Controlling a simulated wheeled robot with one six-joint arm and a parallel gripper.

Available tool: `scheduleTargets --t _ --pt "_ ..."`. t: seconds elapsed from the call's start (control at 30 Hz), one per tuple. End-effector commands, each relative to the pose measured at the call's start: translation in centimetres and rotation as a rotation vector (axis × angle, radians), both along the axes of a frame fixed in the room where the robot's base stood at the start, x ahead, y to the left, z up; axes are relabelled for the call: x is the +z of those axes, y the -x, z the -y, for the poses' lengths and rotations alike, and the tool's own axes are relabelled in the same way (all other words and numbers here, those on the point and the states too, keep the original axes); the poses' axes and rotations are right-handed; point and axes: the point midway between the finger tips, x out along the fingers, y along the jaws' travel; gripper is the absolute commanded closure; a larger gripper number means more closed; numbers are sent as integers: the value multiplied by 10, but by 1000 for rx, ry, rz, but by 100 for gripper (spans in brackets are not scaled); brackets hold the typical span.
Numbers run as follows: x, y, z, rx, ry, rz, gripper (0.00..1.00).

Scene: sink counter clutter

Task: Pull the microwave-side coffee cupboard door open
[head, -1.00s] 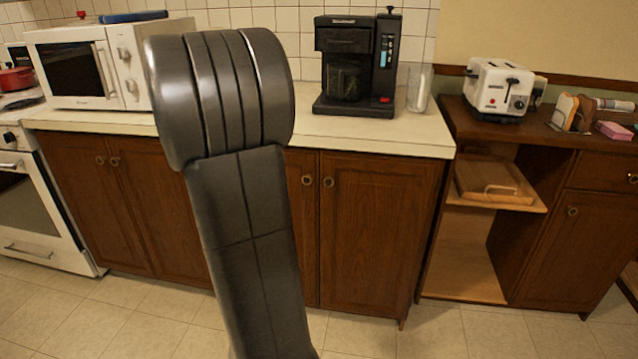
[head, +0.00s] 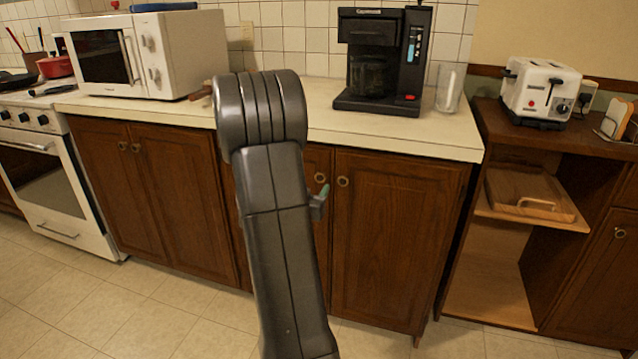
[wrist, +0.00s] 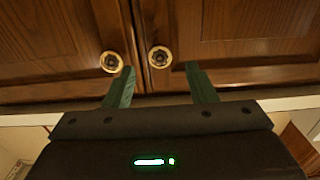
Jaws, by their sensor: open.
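The coffee cupboard's two wooden doors are shut below the coffee maker in the head view. The microwave-side door (head: 316,160) is mostly hidden behind my arm; its round brass knob (head: 320,178) shows just right of the arm. The other door (head: 395,240) has its own knob (head: 343,181). The wrist view appears upside down, with the counter edge at the bottom. There my gripper (wrist: 159,68) is open with green fingers apart. The microwave-side knob (wrist: 160,57) appears between the fingertips, slightly beyond them; the other knob (wrist: 112,62) is outside the left finger. Contact cannot be told.
The counter edge (wrist: 290,103) runs close by the fingers in the wrist view. On the counter stand a microwave (head: 150,55), the coffee maker (head: 380,60) and a glass (head: 449,88). An open shelf unit (head: 490,270) stands right. The floor in front is clear.

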Motion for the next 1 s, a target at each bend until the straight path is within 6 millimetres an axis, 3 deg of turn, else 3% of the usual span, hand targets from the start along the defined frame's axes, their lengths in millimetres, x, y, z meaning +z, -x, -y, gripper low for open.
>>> scheduleTargets --t 0.1,0.3,0.67,0.7,0.93,1.0 --pt "-1 -22 8 -2 -1 0 49" --pt "-1 -44 14 0 0 0 49" --pt "0 -50 16 1 0 -1 49" --pt "0 -50 16 1 0 -1 51" --pt "0 -50 16 1 0 -1 96" --pt "0 -50 16 1 0 -1 100"
